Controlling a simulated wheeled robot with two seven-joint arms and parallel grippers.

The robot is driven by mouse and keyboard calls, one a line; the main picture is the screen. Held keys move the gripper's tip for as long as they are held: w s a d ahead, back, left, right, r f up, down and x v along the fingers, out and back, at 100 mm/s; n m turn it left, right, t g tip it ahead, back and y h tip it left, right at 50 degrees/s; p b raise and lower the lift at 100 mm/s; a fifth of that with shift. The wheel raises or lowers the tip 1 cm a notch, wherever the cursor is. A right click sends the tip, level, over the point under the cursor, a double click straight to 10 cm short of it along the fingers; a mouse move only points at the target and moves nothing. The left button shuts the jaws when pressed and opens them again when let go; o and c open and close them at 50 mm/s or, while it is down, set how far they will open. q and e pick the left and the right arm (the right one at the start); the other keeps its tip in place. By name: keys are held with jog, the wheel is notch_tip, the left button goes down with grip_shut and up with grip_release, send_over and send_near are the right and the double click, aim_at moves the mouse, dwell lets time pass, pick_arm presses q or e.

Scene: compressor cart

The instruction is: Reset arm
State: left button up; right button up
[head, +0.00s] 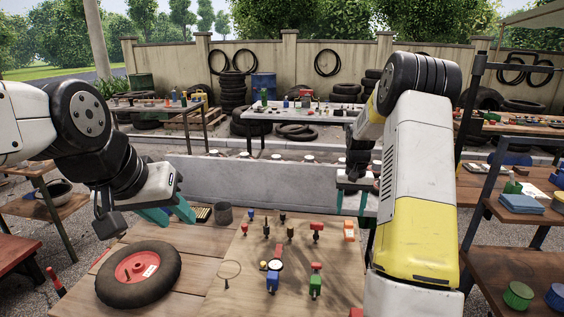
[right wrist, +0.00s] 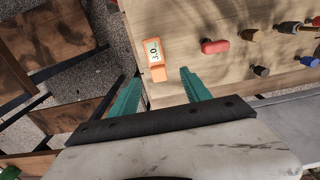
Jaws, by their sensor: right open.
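My left gripper (head: 169,214) hangs over the back left of the wooden bench, behind the wheel with the red hub (head: 136,273). Its teal fingers are apart with nothing visible between them. My right gripper (head: 352,206) is above the back right of the bench board, close to the orange block (head: 349,231). In the right wrist view my right gripper (right wrist: 158,88) is open and empty.
The board (head: 240,290) carries several small fittings, a gauge with a blue base (head: 273,275) and a green-and-red valve (head: 315,281). A dark cup (head: 223,213) stands at the bench's back. A shelf rack (head: 520,205) stands at right. Air above the board's middle is clear.

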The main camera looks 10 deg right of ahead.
jog(key=s+a+r+n+t, duration=0.1)
jog(key=s+a+r+t, duration=0.1)
jog(key=s+a+r, duration=0.45)
jog(key=s+a+r+n+t, duration=0.1)
jog(key=s+a+r, duration=0.2)
jog(key=s+r, duration=0.65)
jog(key=s+a+r+t, duration=0.1)
jog(key=s+a+r, duration=0.1)
jog(key=s, duration=0.2)
jog(key=s+a+r+n+t+y, duration=0.1)
jog(key=s+a+r, duration=0.1)
jog(key=s, duration=0.3)
jog(key=s+a+r+t+y, duration=0.1)
jog(key=s+a+r, duration=0.1)
jog(key=s, duration=0.3)
jog(key=shift+s+a, duration=0.2)
jog(key=shift+a, duration=0.2)
